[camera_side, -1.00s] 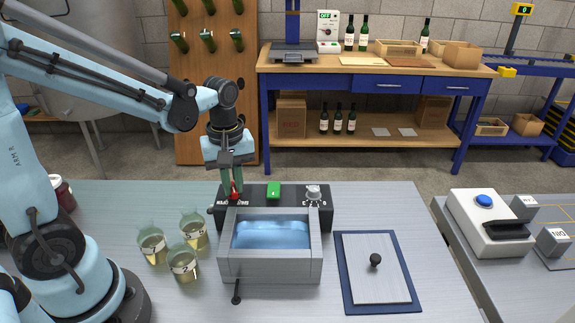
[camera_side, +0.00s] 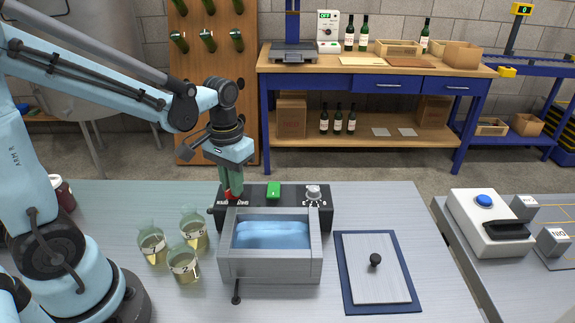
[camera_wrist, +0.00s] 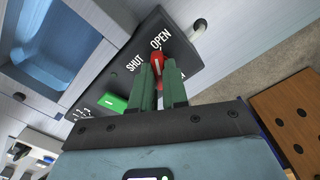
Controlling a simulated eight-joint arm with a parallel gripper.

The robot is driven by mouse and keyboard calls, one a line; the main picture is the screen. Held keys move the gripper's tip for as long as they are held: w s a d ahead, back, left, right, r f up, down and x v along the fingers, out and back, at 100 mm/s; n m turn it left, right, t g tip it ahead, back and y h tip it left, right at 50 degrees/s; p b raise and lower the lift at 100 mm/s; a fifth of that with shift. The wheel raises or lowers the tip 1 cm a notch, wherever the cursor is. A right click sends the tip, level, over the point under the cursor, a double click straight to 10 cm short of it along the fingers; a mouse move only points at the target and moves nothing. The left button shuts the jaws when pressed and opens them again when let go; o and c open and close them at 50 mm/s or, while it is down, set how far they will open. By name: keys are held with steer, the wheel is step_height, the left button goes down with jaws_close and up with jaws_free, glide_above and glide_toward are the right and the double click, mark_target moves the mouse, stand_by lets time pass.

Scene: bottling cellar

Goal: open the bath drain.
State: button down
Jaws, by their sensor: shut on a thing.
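The grey bath (camera_side: 270,272) stands on the bench with blue water (camera_side: 270,237) in it. A dark panel (camera_side: 256,204) runs along its back edge, with a red drain knob (camera_side: 229,195) at its left end. In the wrist view the red knob (camera_wrist: 157,62) sits between the two green fingers, beside the printed words SHUT and OPEN. Its white line points roughly toward OPEN. My gripper (camera_wrist: 160,75) is shut on the knob from above, and it also shows in the side view (camera_side: 233,195). The fingers partly hide the knob.
A green button (camera_side: 273,190) and a grey dial (camera_side: 313,192) sit on the same panel. Several glass jars (camera_side: 184,264) stand close to the bath's left. A lid with a black knob (camera_side: 375,261) lies on a blue mat to the right.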

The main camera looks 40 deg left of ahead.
steer(key=shift+m, duration=1.2)
steer(key=c, duration=1.1)
jaws_free()
steer(key=shift+c, duration=0.2)
steer(key=shift+r, duration=0.15)
step_height(320, 180, up, 12)
steer(key=s+d+f+t, duration=0.1)
steer(key=f+t, duration=0.1)
steer(key=d+f+t, duration=0.1)
steer(key=f+t, duration=0.1)
steer(key=s+d+f+t, duration=0.1)
steer(key=d+f+t, duration=0.1)
steer(key=t, duration=0.1)
steer(key=shift+s, duration=0.35)
